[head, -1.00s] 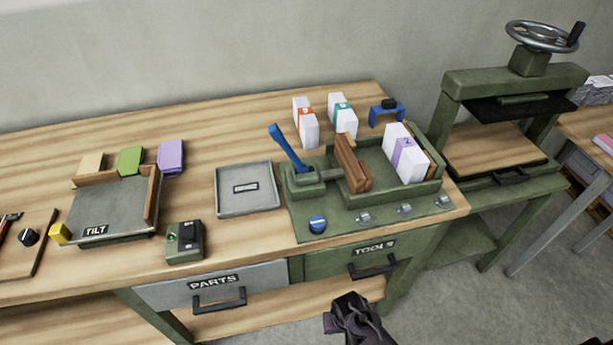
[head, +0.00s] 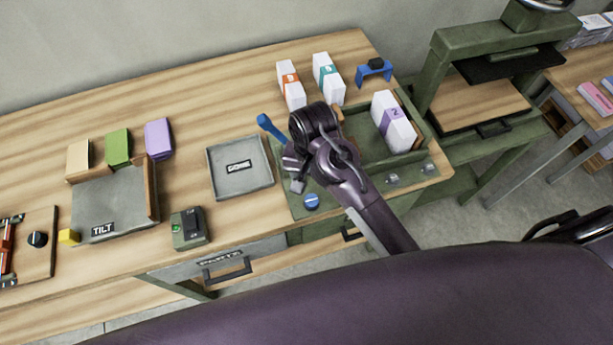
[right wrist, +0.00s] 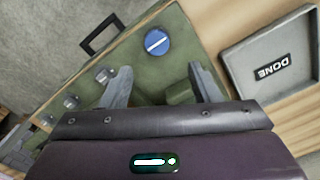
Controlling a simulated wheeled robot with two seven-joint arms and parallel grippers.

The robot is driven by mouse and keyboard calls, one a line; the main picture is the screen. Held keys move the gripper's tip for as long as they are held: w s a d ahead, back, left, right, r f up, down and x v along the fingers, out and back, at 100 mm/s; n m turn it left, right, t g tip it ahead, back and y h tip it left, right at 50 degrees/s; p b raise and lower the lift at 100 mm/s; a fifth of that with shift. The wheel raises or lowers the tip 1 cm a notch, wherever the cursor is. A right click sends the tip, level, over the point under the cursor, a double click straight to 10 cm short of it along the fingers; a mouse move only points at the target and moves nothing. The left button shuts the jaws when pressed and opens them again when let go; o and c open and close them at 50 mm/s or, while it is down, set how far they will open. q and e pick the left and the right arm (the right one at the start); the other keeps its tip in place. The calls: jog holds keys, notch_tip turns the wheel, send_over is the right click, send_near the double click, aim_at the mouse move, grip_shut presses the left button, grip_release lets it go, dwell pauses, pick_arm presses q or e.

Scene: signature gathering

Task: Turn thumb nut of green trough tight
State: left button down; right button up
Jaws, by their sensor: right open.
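The green trough (head: 418,136) stands near the right end of the bench on a green base. The thumb nut, a round blue knob (head: 311,201) with a pale slot line, sits at the base's front left. It also shows in the right wrist view (right wrist: 157,42). My right gripper (head: 297,186) is open over the base, just behind and left of the knob in the head view. In the right wrist view its empty fingers (right wrist: 158,72) point towards the knob, apart from it. My right arm hides much of the trough and its wooden block. My left gripper is not seen.
A blue lever (head: 270,128) rises at the trough's left. A white stack with a purple band (head: 393,120) stands in the trough. Grey knobs (head: 392,180) line its front. A grey DONE tray (head: 212,180) and a small green-black box (head: 190,229) lie left.

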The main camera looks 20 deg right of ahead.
aim_at(312, 199)
jog(key=shift+s+f+p, duration=0.25)
jog(key=shift+f+p, duration=0.1)
jog(key=shift+f, duration=0.5)
jog(key=f, duration=0.3)
jog(key=f+p, duration=0.1)
jog(key=shift+s+f, duration=0.3)
jog(key=shift+s, duration=0.1)
jog(key=shift+w+f, duration=0.15)
jog(key=shift+f, duration=0.35)
jog(key=shift+c, duration=0.5)
jog(key=c, duration=0.9)
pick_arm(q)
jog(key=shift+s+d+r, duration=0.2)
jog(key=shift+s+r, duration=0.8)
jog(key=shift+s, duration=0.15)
